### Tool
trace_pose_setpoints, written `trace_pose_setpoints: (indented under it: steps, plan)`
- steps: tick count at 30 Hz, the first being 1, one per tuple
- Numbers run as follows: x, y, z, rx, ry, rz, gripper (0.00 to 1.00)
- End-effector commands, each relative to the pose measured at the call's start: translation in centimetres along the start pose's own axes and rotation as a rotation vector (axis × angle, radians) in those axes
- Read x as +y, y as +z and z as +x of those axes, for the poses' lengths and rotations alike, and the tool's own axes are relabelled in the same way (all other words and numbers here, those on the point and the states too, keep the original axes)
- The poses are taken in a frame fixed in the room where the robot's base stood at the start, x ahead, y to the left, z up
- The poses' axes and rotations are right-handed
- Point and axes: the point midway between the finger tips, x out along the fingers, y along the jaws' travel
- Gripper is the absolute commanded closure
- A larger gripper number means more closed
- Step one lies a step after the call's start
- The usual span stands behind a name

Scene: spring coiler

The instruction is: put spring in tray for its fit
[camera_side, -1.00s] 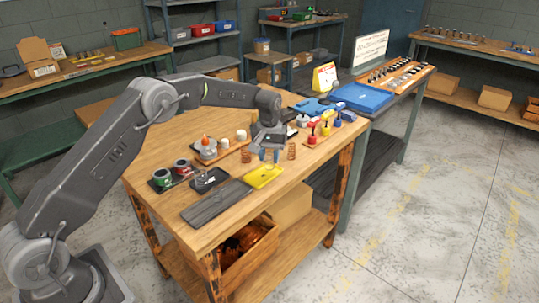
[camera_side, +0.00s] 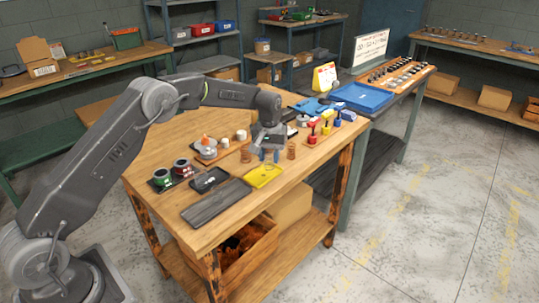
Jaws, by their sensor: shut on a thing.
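A yellow tray (camera_side: 262,176) lies in front of and below the gripper, near the bench's front edge. A black tray (camera_side: 209,180) lies further left, and a dark grey flat board (camera_side: 214,205) lies in front of it.
A glass-like jar with an orange top (camera_side: 206,148) stands behind the black tray. Small red, yellow and blue items (camera_side: 325,128) stand at the right. A blue case (camera_side: 362,97) is on the adjoining bench.

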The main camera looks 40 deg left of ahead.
Motion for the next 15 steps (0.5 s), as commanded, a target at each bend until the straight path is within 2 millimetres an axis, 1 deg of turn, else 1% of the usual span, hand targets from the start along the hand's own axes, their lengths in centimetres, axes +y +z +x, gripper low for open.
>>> trace_pose_setpoints:
  steps: [15]
  plan:
    - [0.00, 0.01, 0.98, 0.000, 0.000, 0.000, 0.79]
